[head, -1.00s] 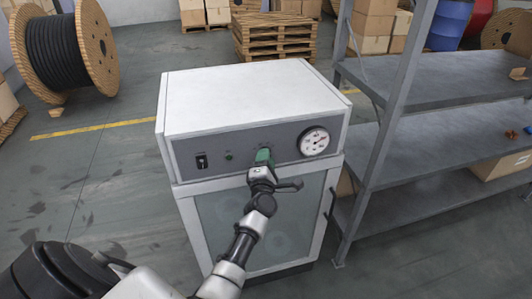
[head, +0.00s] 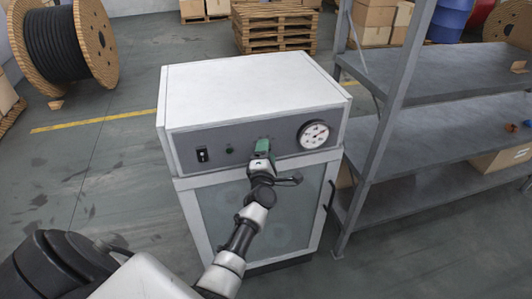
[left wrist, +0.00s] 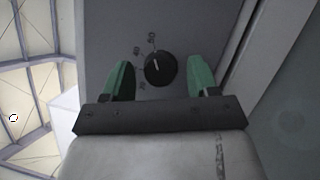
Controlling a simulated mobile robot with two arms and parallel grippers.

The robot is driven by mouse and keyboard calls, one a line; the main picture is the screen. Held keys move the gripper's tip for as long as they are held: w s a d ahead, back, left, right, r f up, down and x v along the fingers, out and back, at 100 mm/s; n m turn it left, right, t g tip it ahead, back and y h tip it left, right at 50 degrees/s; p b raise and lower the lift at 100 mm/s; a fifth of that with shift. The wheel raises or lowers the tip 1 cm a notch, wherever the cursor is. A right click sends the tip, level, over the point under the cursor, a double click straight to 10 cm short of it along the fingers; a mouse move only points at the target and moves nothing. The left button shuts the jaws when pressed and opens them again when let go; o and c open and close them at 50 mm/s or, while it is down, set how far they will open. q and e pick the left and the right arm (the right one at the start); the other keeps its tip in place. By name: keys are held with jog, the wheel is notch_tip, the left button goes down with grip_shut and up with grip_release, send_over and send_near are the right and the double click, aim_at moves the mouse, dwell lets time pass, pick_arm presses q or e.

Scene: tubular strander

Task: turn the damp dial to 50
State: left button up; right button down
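The dial (left wrist: 160,68) is a round black knob with a white pointer line on the grey panel, seen in the left wrist view. Its pointer aims up and slightly left in that picture. Small marks sit around it, too small to read. My left gripper (left wrist: 160,75) has its green fingers apart, one on each side of the dial, with gaps to it. I cannot tell how deep the fingers reach. In the head view my left gripper (head: 262,147) is at the front panel (head: 220,141) and hides the dial. My right gripper is not in view.
The white cabinet (head: 250,90) carries a round gauge (head: 313,135) right of my gripper and a black switch (head: 202,155) at left. A grey metal shelf (head: 430,130) stands close on the right. A cable reel (head: 95,45) and pallets (head: 273,28) are behind. Floor at left is clear.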

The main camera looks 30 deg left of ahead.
pick_arm(q)
jog(key=shift+s, duration=0.1)
jog(key=b+v, duration=0.1)
jog(key=v, duration=0.9)
jog(key=shift+s+d+b, duration=0.2)
jog(key=shift+s+b, duration=0.1)
jog(key=shift+b, duration=0.1)
jog(key=shift+f, duration=0.1)
